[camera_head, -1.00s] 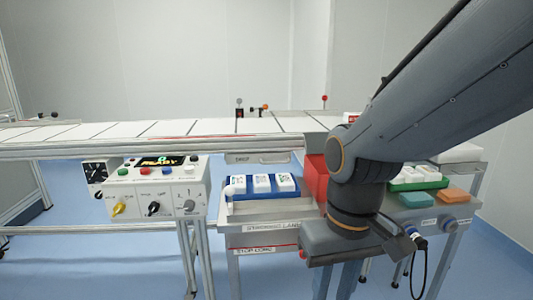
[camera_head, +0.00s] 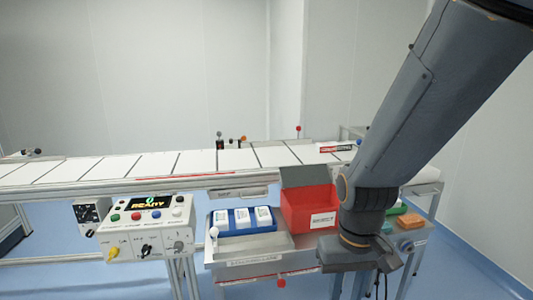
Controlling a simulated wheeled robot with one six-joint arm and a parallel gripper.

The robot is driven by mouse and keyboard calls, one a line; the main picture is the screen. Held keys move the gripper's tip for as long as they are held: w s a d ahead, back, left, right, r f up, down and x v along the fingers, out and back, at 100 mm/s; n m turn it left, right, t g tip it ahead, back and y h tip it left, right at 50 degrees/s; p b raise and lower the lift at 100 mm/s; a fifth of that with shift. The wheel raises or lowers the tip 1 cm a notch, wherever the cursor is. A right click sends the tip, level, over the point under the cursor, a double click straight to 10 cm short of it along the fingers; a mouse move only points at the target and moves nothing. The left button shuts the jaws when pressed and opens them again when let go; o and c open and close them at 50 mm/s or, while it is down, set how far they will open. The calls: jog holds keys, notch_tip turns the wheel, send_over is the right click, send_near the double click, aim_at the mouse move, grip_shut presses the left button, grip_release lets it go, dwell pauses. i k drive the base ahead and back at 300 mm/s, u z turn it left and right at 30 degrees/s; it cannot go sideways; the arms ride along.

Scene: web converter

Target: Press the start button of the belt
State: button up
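A white control box (camera_head: 130,240) stands at the lower left in front of the belt (camera_head: 110,168). Its display (camera_head: 151,202) reads READY, with a green digit above. A green button (camera_head: 115,217) sits at the left of a button row, beside a red (camera_head: 136,216), a blue (camera_head: 156,213) and a pale one. The button labels are too small to read. The belt carries white panels with dark cross lines. The end of my arm, with my gripper (camera_head: 350,255), is well right of the box, beside the red bin; its fingers cannot be made out.
A red bin (camera_head: 308,210) with a grey flap and a blue tray (camera_head: 237,231) of white packs stand on a steel bench between box and arm. Yellow, black and grey knobs are on the box's lower front. A red knob (camera_head: 281,283) sticks out below the bench front.

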aim_at(115, 218)
jog(key=u, duration=1.05)
